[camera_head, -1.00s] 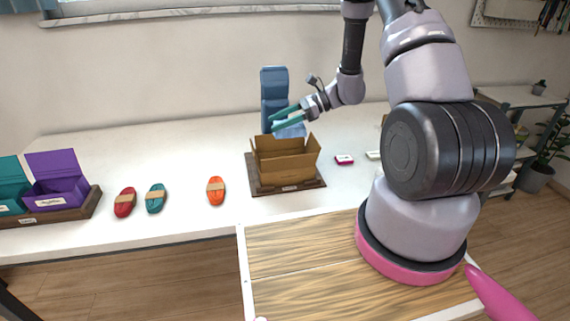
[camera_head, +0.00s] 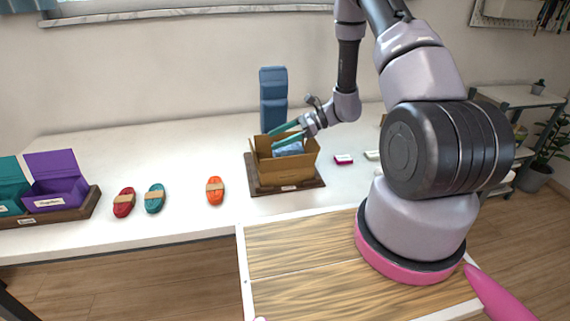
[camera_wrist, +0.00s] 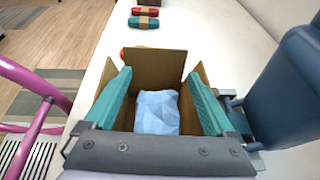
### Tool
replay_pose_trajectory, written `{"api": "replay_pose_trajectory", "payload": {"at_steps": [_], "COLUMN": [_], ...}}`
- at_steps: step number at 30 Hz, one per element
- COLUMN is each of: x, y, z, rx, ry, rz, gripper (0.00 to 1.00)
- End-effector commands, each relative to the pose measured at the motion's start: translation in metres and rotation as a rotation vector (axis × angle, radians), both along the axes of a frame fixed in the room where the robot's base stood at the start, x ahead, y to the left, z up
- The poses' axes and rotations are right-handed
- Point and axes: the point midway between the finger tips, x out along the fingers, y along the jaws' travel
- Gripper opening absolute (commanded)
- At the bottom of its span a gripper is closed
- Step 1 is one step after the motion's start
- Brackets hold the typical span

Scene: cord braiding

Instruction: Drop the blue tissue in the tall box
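The blue tissue (camera_head: 288,149) is a crumpled pale-blue piece inside the open brown cardboard box (camera_head: 270,174). In the wrist view the tissue (camera_wrist: 157,112) lies between the box's raised flaps, its lower edge hidden by my gripper's body. My gripper (camera_head: 286,133) is at the box's top opening. In the wrist view its two teal fingers (camera_wrist: 158,100) are spread wide, one on each side of the tissue, with gaps between. The tissue appears below the fingers; whether it rests on the box floor is hard to tell.
The box stands on a dark wooden base (camera_head: 254,188). A tall blue object (camera_head: 273,98) stands close behind it. Red (camera_head: 124,203), teal (camera_head: 155,198) and orange (camera_head: 215,191) cord bundles lie left. A purple box (camera_head: 57,183) sits far left. A small pink item (camera_head: 343,160) lies right.

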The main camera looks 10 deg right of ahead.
Motion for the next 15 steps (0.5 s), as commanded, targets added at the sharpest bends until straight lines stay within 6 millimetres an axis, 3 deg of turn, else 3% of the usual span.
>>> {"api": "replay_pose_trajectory", "payload": {"at_steps": [9,15], "x": [0.0,-0.001], "y": [-0.003,-0.03], "z": [0.001,0.012], "rx": [0.0,0.0], "ry": [0.0,-0.002], "rz": [-0.001,-0.005], "gripper": [1.0,1.0]}}
